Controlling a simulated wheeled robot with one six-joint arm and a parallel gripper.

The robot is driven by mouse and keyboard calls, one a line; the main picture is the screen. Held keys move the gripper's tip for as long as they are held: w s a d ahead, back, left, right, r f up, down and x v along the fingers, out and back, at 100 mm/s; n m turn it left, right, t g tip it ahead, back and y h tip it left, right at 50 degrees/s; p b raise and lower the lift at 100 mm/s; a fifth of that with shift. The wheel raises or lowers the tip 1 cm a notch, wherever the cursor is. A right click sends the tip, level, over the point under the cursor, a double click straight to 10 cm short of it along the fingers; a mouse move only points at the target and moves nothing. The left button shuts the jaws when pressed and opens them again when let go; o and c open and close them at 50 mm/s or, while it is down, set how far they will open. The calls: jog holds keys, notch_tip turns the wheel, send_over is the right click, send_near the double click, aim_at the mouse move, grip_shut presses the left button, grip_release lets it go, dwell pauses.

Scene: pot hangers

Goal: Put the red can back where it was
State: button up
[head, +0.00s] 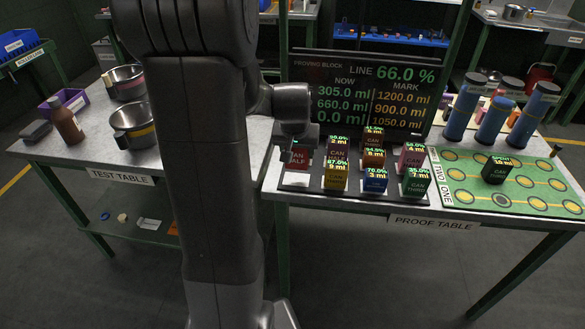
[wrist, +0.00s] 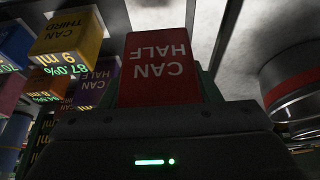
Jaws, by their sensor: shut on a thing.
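The red can (head: 299,158), marked CAN HALF, is at the left end of the dark can tray (head: 297,181) on the proof table. In the wrist view the red can (wrist: 158,68) sits between the fingers, its lettering upside down. My gripper (head: 296,140) is shut on it from above. I cannot tell whether the can's base touches the tray. To its right are a yellow can (head: 335,180), a blue can (head: 375,181), a dark green can (head: 414,185) and several others behind. The yellow can (wrist: 68,36) also shows in the wrist view.
A screen (head: 362,95) stands behind the cans. A green mat (head: 465,189) with round spots lies right of the tray, with a dark can marked SPENT (head: 495,170) on it. Blue cylinders (head: 462,106) stand behind the mat. Pots (head: 134,126) stand on the test table at left.

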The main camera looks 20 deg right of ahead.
aim_at(297, 163)
jog(key=shift+f, duration=2.5)
jog(key=shift+f, duration=0.15)
jog(key=o, duration=1.2)
jog(key=shift+c, duration=0.2)
jog(key=shift+r, duration=0.3)
jog(key=v, duration=1.1)
jog(key=shift+s+a+r, duration=0.15)
jog(key=shift+s+r, duration=0.05)
jog(key=shift+r, duration=0.1)
